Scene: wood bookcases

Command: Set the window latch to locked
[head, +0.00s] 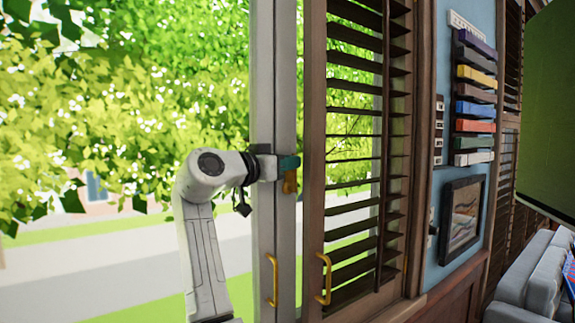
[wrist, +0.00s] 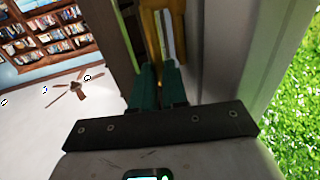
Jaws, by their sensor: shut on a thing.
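The window latch (head: 290,183) is a small yellow-brown piece on the grey window frame, in the middle of the head view. My gripper (head: 289,163) is at its upper part, with teal fingers partly covering it. In the wrist view, the two teal fingers of my gripper (wrist: 158,72) are closed around the lower end of the yellow latch (wrist: 161,22), which runs up beyond them. The fingertips hide part of the latch. Its exact turn is hard to tell.
Two yellow handles, left (head: 272,280) and right (head: 323,278), sit lower on the frames. A dark louvred shutter (head: 350,200) stands right of the latch. Further right are a framed picture (head: 461,218) and a grey sofa (head: 530,275). The wrist view shows a bookcase (wrist: 45,40).

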